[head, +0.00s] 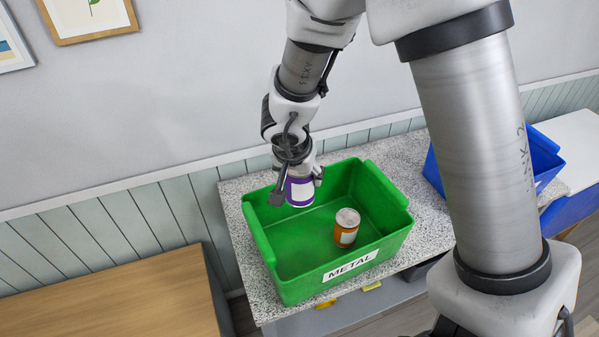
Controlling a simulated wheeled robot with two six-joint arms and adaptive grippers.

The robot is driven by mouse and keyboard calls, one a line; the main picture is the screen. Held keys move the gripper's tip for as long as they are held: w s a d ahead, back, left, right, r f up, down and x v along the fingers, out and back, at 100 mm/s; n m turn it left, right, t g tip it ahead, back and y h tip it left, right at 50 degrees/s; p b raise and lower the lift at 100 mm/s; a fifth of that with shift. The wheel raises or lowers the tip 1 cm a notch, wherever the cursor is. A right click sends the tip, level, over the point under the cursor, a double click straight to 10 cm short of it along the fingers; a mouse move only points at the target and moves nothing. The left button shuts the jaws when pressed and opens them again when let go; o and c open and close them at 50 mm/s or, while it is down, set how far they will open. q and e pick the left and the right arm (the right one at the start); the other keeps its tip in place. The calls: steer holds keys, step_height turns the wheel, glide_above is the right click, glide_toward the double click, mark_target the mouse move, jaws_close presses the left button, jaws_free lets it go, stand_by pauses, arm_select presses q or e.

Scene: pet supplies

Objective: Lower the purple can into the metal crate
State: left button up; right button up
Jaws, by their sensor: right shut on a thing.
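The purple can (300,191) has a white label and hangs upright in my right gripper (299,184), whose fingers are shut on its sides. The can is over the back left part of the green metal crate (287,292), which carries a "METAL" label on its front. From this angle I cannot tell whether the can's bottom is below the rim or touches the crate floor. An orange can (346,228) with a pale top stands inside the crate, to the right of the purple can and apart from it. My left gripper is not in view.
The crate stands on a speckled grey counter (429,226). A blue bin (546,165) is at the right, partly hidden behind my arm. A wooden table (120,300) is at the lower left. The wall is close behind the counter.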

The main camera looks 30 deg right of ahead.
steer(key=shift+w+f+b, duration=0.2)
steer(key=shift+f+b, duration=0.35)
steer(key=shift+f, duration=0.35)
steer(key=shift+s+f+b, duration=0.15)
steer(key=shift+f+b, duration=0.55)
steer(key=shift+f, duration=0.2)
step_height(320, 180, down, 14)
steer(key=b, duration=1.1)
steer(key=shift+s, duration=0.15)
